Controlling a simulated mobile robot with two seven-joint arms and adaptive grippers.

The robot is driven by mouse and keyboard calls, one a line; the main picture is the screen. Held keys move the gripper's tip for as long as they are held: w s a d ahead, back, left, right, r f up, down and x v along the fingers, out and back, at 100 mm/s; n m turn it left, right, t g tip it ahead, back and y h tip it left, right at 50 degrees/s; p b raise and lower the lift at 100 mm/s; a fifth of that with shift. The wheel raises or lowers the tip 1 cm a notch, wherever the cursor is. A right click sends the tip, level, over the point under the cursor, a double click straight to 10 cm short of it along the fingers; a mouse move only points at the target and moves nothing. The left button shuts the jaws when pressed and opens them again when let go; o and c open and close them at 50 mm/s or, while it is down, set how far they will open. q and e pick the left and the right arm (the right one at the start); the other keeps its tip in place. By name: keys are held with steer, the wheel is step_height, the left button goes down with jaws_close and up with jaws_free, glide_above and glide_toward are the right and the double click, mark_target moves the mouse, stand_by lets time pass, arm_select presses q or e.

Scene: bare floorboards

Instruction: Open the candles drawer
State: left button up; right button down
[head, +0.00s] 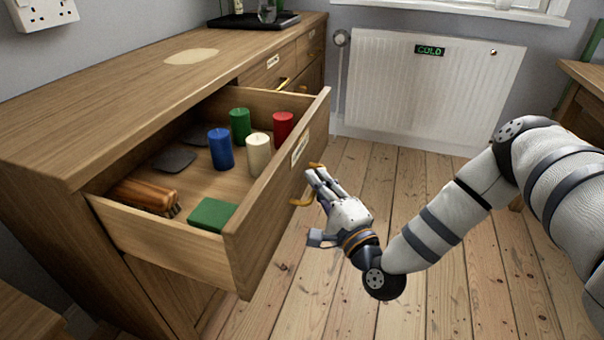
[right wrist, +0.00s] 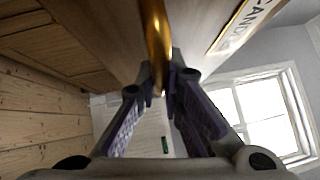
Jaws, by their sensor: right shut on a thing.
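The candles drawer (head: 258,232) stands pulled out of the wooden dresser (head: 110,110) in the head view. Inside it stand a blue candle (head: 220,149), a green candle (head: 240,124), a cream candle (head: 258,155) and a red candle (head: 283,128). My left gripper is not in view.
A black tray (head: 254,20) sits on the dresser top. A white radiator (head: 425,90) is at the back wall. The floorboards (head: 400,180) before the drawer are clear.

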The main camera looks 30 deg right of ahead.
steer(key=shift+s+d, duration=0.25)
steer(key=shift+s, duration=0.05)
steer(key=c, duration=1.7)
jaws_free()
steer(key=s+a+f, duration=0.1)
steer(key=s, duration=1)
steer(key=shift+s+a+f, duration=0.3)
steer(key=shift+s+f, duration=0.05)
steer(key=shift+s, duration=0.05)
